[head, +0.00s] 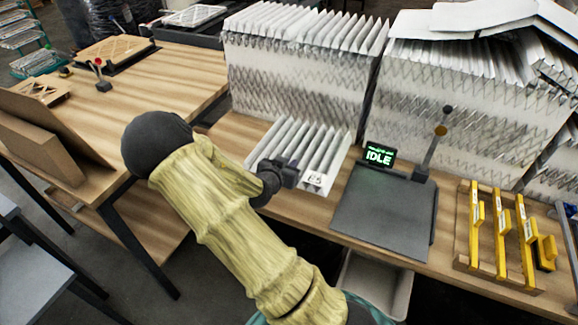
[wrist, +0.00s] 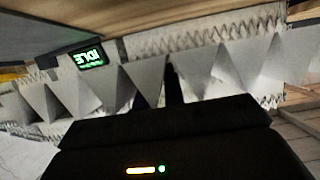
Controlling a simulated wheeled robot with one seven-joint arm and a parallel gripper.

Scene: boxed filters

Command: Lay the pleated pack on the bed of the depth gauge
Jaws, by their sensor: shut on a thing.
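The pleated pack (head: 312,150) is white with tall folds and a label reading E5 on its near right corner. My gripper (head: 284,172) is shut on its near edge in the head view. In the wrist view the pack's zigzag edge (wrist: 205,75) spans the picture, with a dark finger of my gripper (wrist: 172,80) against it. The depth gauge has a flat dark grey bed (head: 382,212), which is bare, a small display reading IDLE (head: 380,155) and an upright arm with a knob. The pack is left of the bed. Whether it touches the table is unclear.
Tall pleated stacks (head: 300,75) stand behind the pack and gauge (head: 455,110). A wooden rack with yellow gauges (head: 500,235) is at the right. A pale bin (head: 375,285) sits below the table's front edge. A cardboard box (head: 45,140) is at the left.

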